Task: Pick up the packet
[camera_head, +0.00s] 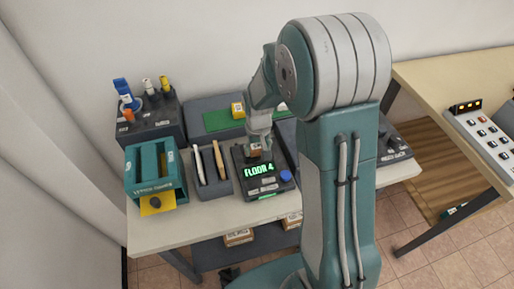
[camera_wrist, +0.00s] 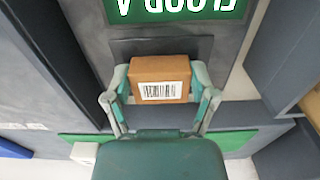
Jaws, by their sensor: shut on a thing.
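The packet (camera_wrist: 160,72) is a small brown box with a white barcode label, in the middle of the wrist view. My gripper (camera_wrist: 161,82) is shut on it, with one finger at its left side and one at its right. The packet (camera_head: 255,151) shows there as a small brown patch between the fingers. I cannot tell whether it touches the device below.
A teal box (camera_head: 155,175) and a grey holder with upright sticks (camera_head: 212,183) stand left of the display. A bottle rack (camera_head: 150,128) is behind them. A green-floored tray (camera_head: 222,120) holds a yellow item. Brown boxes (camera_head: 238,238) lie on the lower shelf.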

